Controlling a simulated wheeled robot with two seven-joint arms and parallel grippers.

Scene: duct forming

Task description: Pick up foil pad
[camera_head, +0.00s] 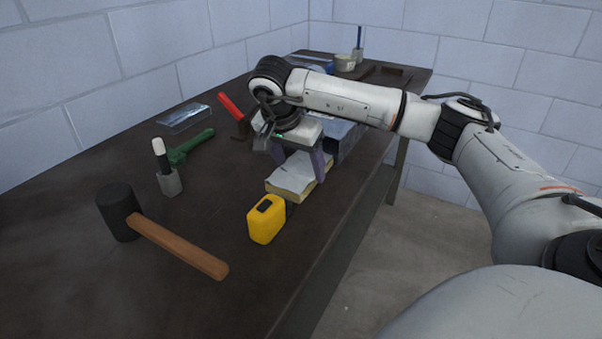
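The foil pad (293,177) is a pale silvery block with a yellowish lower edge. It lies flat on the dark workbench, near its right-hand edge. My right gripper (300,161) points down over the pad's far part, with its two purple-grey fingers spread apart. One finger is at the far left side of the pad and the other is at its right side. I cannot tell whether the fingers touch it. The gripper body hides part of the pad's far end. My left gripper is not in view.
A yellow tape measure (266,219) stands just in front of the pad. A black-headed mallet (119,211), a marker in a holder (167,168) and a green-handled tool (190,146) lie to the left. A grey metal piece (345,138) is behind the gripper. The bench's near left is clear.

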